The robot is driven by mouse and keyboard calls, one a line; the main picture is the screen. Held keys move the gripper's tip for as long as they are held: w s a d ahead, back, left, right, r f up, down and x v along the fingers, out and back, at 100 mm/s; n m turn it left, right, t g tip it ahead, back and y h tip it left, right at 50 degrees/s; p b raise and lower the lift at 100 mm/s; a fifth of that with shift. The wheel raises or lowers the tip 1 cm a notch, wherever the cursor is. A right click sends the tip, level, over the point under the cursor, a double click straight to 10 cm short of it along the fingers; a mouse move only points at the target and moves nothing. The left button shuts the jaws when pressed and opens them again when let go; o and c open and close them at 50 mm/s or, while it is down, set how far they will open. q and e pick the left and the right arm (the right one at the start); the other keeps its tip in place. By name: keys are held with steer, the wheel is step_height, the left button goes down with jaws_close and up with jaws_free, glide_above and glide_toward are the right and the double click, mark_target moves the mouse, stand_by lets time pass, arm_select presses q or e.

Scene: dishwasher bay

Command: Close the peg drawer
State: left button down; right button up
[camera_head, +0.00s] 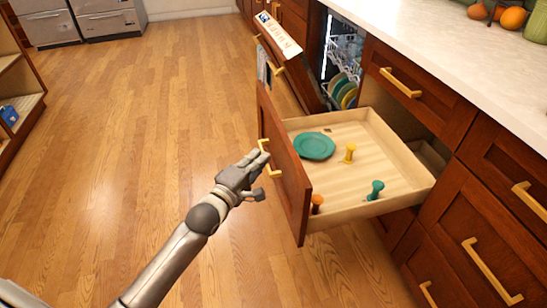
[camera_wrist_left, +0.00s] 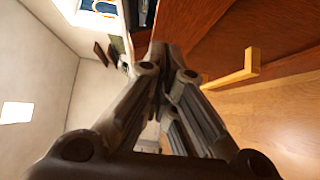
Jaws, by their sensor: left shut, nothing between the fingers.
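The peg drawer (camera_head: 380,141) stands pulled out from the cabinet in the head view, with a dark red-brown front (camera_head: 285,170) and a gold handle (camera_head: 274,173). In it are a teal plate (camera_head: 314,146) and a yellow peg (camera_head: 349,153), a teal peg (camera_head: 375,190) and an orange peg (camera_head: 317,203). My left gripper (camera_head: 262,170) is shut and empty beside the handle, at the outer face of the front. Whether it touches is unclear. The left wrist view shows its closed fingers (camera_wrist_left: 170,62) and a gold handle (camera_wrist_left: 238,72) to their right. My right gripper is not in view.
Behind the drawer, a dishwasher (camera_head: 340,70) is open, with plates inside and its door tilted out. A white counter (camera_head: 450,50) runs along the right, with fruit on it. Wooden floor (camera_head: 130,130) is clear at left. A shelf (camera_head: 20,90) stands at the far left.

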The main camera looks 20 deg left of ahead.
mark_target(283, 144)
arm_select(q)
steer(key=shift+w+d, duration=1.4)
steer(key=shift+d, duration=0.3)
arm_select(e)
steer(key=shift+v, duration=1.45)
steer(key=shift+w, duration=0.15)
